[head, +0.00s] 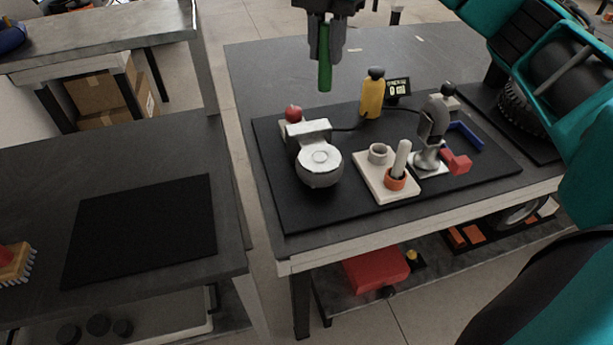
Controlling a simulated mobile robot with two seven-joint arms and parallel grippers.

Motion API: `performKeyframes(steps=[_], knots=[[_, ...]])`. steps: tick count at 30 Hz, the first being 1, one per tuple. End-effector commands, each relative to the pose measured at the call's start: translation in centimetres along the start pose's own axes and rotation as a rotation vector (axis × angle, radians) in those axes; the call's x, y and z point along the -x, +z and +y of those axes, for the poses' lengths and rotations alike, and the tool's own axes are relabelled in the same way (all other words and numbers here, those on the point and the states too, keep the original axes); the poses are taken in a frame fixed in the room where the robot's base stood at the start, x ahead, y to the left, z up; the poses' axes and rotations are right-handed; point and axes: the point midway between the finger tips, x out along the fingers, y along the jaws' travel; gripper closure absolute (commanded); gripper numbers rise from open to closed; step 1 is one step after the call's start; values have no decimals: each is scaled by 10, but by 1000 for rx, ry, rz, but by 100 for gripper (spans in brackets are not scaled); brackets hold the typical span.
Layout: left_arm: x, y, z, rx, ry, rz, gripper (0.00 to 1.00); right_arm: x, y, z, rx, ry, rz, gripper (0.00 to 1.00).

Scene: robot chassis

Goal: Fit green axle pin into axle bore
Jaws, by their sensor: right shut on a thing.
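My right gripper (327,40) hangs at the top middle of the head view, shut on the green axle pin (325,72). The pin points down, roughly upright, in the air clear of the parts on the bench. A white block with a round wheel-like part (319,157) sits on the black mat. To its right, a cream plate (370,183) carries a short grey hollow ring (378,149) and a white peg standing in an orange ring (396,182). I cannot tell which opening is the axle bore. My left gripper is not in view.
The black mat (290,212) also holds a yellow bottle (372,95), a small display (398,87), a grey clamp-like tool (433,122), a red block (457,162), a blue bracket (467,134) and a red knob (293,114). The left bench's black mat (140,230) is empty.

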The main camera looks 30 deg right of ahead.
Motion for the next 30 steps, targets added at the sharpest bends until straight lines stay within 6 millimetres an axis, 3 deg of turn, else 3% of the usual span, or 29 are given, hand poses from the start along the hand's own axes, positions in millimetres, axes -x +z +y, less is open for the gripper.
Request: performKeyframes(steps=[5, 13, 21, 30], knots=[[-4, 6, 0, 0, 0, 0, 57, -11, 0, 0, -1, -2, 2, 100], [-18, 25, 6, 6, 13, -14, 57, -81, -1, -1, 1, -5, 5, 100], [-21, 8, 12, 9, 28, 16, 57, -141, -1, -1, -1, -3, 2, 100], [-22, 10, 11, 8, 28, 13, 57, -166, 0, -1, -1, -2, 1, 100]])
